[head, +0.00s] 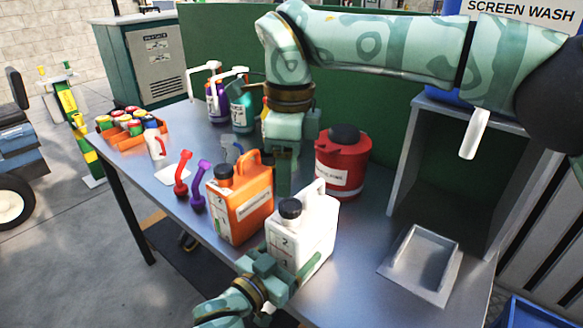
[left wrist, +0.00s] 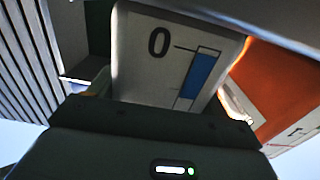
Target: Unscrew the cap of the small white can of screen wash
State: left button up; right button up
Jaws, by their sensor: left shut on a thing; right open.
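The small white can of screen wash (head: 318,235) stands upright near the front edge of the metal bench, with its black cap (head: 290,209) on its spout. My left gripper (head: 284,277) is shut on the lower body of the white can; the left wrist view shows the can's white wall (left wrist: 150,50) between its fingers. My right gripper (head: 285,175) is open and points down, above and behind the white can, apart from the cap. Its fingertips are partly hard to make out against the cans.
An orange can (head: 252,212) stands close left of the white can. A red round can (head: 343,165) stands behind. Red (head: 181,175) and purple (head: 199,188) spouts lie left. A metal tray (head: 420,262) is at the right. A screen wash dispenser (head: 520,12) stands behind my right arm.

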aim_at(291, 204)
jog(key=m, duration=0.9)
jog(key=shift+m, duration=0.3)
jog(key=m, duration=0.6)
jog(key=shift+r, duration=0.15)
jog(key=m, duration=0.3)
jog(key=shift+d, duration=0.1)
jog(key=m, duration=0.6)
jog(key=shift+r, duration=0.1)
jog(key=m, duration=0.4)
jog(key=shift+w+d+m, duration=0.1)
jog(key=shift+m, duration=0.3)
jog(key=m, duration=0.2)
jog(key=shift+m, duration=0.7)
jog(key=shift+f, duration=0.45)
notch_tip(291, 204, down, 7)
jog(key=shift+f, duration=0.1)
